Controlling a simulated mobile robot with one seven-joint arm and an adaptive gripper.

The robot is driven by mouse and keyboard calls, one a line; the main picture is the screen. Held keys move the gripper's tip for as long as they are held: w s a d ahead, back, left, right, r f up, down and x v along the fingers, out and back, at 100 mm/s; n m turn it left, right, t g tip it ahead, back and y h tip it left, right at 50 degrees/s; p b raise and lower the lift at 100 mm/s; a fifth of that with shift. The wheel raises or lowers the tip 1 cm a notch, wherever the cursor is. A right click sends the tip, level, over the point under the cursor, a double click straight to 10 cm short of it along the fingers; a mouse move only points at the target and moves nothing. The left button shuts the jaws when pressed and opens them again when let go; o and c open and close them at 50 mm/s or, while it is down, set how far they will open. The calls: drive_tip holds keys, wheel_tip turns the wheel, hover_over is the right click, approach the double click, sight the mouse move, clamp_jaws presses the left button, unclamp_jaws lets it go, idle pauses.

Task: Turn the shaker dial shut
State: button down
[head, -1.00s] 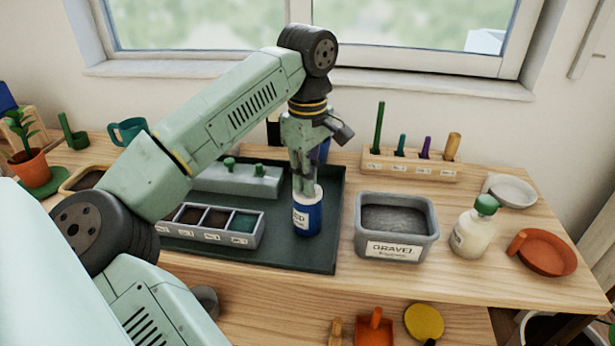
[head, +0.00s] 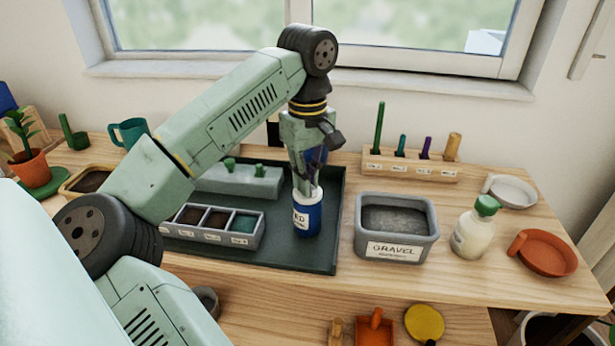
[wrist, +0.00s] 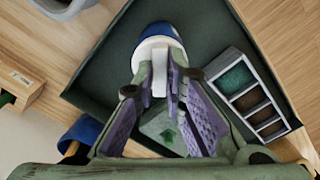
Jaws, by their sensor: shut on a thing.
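The shaker (head: 308,220) is a blue container with a white top and a white label, standing upright on the dark green tray (head: 285,262). In the wrist view the shaker (wrist: 158,32) is at the top centre, with a white dial tab (wrist: 159,82) rising from its top. My gripper (head: 306,188) points down over the shaker. In the wrist view its purple-padded fingers (wrist: 160,92) are shut on the dial tab, one on each side. The fingers hide part of the dial, and I cannot read its setting.
A grey sectioned box (head: 213,225) stands left of the shaker, with a grey-green block (head: 235,181) behind it. A gravel bin (head: 397,228) stands to the right, beside a white bottle (head: 475,228). A wooden rack (head: 410,165) is behind. The tray's front right is clear.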

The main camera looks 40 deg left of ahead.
drive_tip(key=c, duration=1.6)
unclamp_jaws()
drive_tip(key=shift+c, duration=0.2)
wheel_tip(320, 180, up, 8)
drive_tip(key=shift+f, duration=0.25)
